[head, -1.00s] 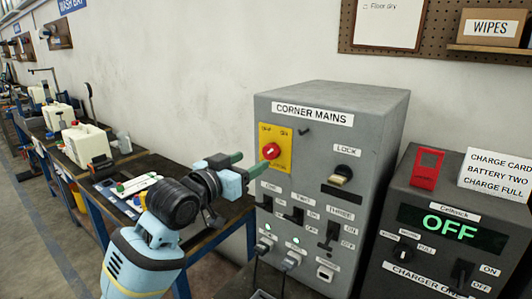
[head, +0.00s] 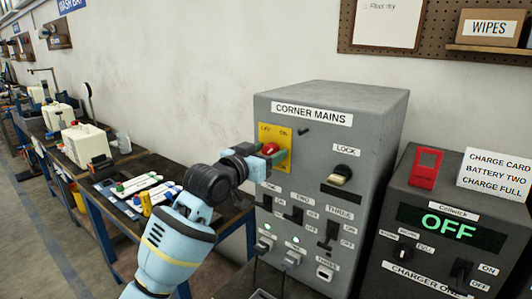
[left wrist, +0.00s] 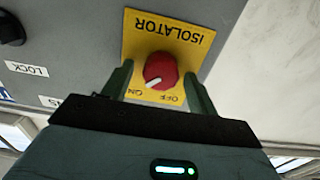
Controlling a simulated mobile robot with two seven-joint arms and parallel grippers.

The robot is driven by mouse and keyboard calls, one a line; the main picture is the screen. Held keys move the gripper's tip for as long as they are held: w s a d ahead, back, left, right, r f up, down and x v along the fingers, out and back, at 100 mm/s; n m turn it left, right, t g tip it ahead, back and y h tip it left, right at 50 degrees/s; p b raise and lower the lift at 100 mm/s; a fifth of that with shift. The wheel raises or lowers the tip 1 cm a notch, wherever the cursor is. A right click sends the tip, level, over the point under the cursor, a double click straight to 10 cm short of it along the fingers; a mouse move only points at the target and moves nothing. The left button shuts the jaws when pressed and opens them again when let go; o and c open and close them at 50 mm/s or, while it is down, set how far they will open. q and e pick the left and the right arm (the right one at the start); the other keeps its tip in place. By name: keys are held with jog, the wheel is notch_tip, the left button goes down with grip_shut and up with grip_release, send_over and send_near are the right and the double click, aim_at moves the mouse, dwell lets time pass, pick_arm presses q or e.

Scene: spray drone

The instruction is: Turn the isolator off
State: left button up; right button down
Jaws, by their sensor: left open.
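The isolator is a red round knob (head: 270,148) on a yellow plate (head: 264,131) on the front of the grey CORNER MAINS box (head: 370,108). In the left wrist view the knob (left wrist: 160,69) appears upside down, and its white mark points toward ON. My left gripper (head: 271,158) is at the plate. Its two green fingers (left wrist: 158,74) are open, one on each side of the knob, with gaps visible between fingers and knob. In the head view the fingers partly cover the knob. My right gripper is not in view.
A workbench (head: 160,162) with tools runs along the left wall.

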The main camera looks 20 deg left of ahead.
pick_arm(q)
jog(key=c, duration=1)
jog(key=shift+n, duration=0.3)
jog(key=n, duration=0.3)
jog(key=shift+n, duration=0.4)
jog(key=n, duration=0.4)
jog(key=shift+a+f+n, duration=0.1)
jog(key=shift+n, duration=0.2)
jog(key=n, duration=0.4)
jog(key=shift+w, duration=0.1)
jog(key=shift+a+f+n, duration=0.1)
jog(key=shift+f+n, duration=0.05)
jog(key=shift+n, duration=2.35)
